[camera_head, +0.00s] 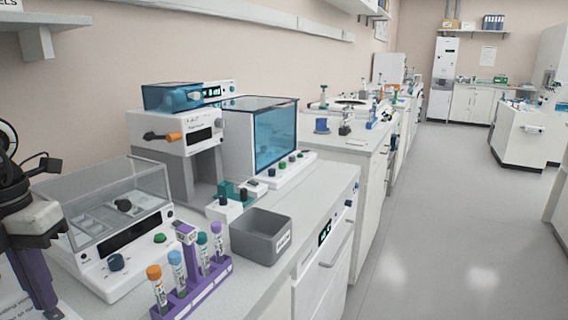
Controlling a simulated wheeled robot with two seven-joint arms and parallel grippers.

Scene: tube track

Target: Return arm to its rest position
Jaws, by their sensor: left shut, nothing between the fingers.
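My left arm comes in at the left edge, with a dark grey wrist and purple-sided fingers. My left gripper (45,305) points down at the lower left, shut and empty, over the near end of the bench. It is left of the white instrument with the clear lid (115,235) and overlaps its edge in the picture. A purple tube rack (206,288) holds several tubes with orange, blue, teal and purple caps. It stands upright on the bench, apart from and right of the gripper. My right gripper is not in view.
A grey open bin (262,236) sits at the bench's front edge, right of the rack. Behind stand a white device with an orange knob (180,135) and a blue-windowed cabinet (275,135). The floor (430,230) to the right is clear.

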